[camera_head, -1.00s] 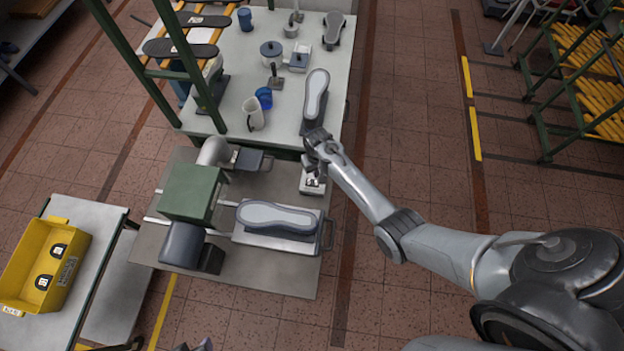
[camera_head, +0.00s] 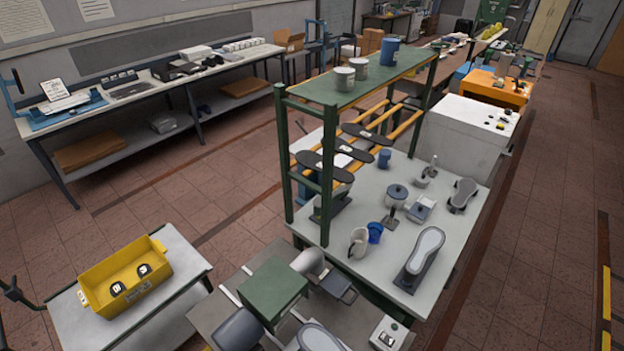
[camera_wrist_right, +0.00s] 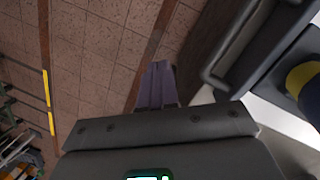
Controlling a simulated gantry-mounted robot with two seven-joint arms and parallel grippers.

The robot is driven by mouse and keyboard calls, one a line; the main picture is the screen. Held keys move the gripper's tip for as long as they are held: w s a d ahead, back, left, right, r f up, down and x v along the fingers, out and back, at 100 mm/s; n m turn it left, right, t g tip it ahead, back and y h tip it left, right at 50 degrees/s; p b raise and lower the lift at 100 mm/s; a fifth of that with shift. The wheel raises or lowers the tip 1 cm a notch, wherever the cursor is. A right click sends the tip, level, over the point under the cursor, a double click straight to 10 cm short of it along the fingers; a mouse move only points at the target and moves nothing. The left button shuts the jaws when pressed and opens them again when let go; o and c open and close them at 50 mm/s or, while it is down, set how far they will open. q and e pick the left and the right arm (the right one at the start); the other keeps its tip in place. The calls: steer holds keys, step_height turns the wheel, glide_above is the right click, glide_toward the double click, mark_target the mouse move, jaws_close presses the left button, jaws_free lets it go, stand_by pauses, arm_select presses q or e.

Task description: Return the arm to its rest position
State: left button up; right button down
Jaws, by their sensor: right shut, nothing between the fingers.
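My right gripper (camera_wrist_right: 157,85) shows in the right wrist view. Its two purplish fingers are together with nothing between them, pointing over the brick-coloured tiled floor. A grey handle-like bar and dark and white machine parts (camera_wrist_right: 235,55) lie just to the right of the fingers. Neither arm shows in the head view, and my left gripper is not in view. A shoe last with a pale grey sole (camera_head: 424,250) stands on the workbench (camera_head: 462,238). Another last (camera_head: 462,194) stands farther back.
A green press-like machine (camera_head: 272,290) stands at the front. A yellow crate (camera_head: 125,278) sits on a low table (camera_head: 185,262) at the left. A green-posted rack (camera_head: 326,185) rises from the bench. Open floor (camera_head: 540,225) lies at the right.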

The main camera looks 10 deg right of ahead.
steer(key=s+a+r+n+p, duration=0.1)
steer(key=s+a+r, duration=0.1)
steer(key=s+r, duration=0.3)
steer(key=s+a+r+n+t, duration=0.1)
steer(key=a+r+n+t, duration=0.1)
steer(key=r, duration=1.1)
steer(key=a+r+n+t+p, duration=0.1)
steer(key=a+r, duration=0.6)
steer(key=r, duration=0.7)
steer(key=n+t, duration=0.1)
steer(key=t, duration=0.1)
steer(key=shift+s+t+y, duration=0.35)
steer(key=shift+t+y, duration=0.05)
